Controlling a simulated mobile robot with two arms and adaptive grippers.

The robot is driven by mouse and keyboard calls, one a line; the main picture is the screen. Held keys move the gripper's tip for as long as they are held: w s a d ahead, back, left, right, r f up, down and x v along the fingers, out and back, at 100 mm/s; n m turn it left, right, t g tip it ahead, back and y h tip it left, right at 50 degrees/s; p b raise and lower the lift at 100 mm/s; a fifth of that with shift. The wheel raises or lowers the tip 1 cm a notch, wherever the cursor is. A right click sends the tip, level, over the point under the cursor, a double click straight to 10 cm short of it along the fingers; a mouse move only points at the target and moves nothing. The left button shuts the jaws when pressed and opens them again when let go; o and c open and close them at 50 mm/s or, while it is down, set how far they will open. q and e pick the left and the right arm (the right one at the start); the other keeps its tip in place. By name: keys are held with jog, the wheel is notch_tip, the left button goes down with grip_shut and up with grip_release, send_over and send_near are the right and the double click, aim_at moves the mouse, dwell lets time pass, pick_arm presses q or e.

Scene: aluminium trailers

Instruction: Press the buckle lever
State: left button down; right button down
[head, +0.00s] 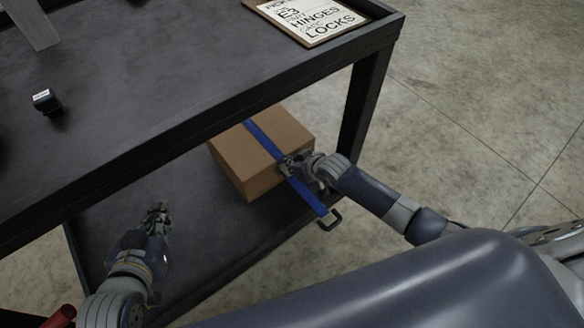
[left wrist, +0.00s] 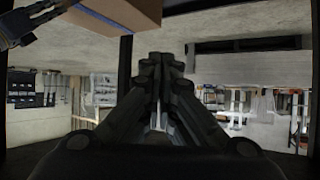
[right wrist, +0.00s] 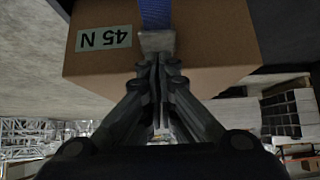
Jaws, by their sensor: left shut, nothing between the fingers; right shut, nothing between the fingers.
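A metal buckle (right wrist: 157,42) sits on a blue strap (head: 263,139) that runs over a cardboard box (head: 284,127) on the lower shelf. The strap's blue end hangs out past the shelf edge. My right gripper (head: 287,167) is shut and empty, with its fingertips at the buckle. In the right wrist view the fingertips (right wrist: 160,62) are just below the buckle and look close to touching it. They hide part of it, and I cannot make out the lever separately. My left gripper (head: 158,212) is shut and empty over the lower shelf, left of the box.
The dark upper shelf (head: 180,60) overhangs the lower shelf (head: 190,240). On it lie a clipboard with a sign (head: 312,18) and a small black object (head: 46,101). A dark post (head: 364,110) stands right of the box.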

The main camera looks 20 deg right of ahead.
jog(key=shift+f+b, duration=0.5)
jog(key=shift+f, duration=0.05)
pick_arm(q)
jog(key=w+d+r+t+h, duration=0.1)
jog(key=w+r+t, duration=0.2)
jog(key=r, duration=0.3)
jog(key=shift+w+d+r+t, duration=0.15)
jog(key=shift+w+d+t, duration=0.1)
jog(key=shift+d+t, duration=0.15)
pick_arm(e)
jog(key=shift+f, duration=0.1)
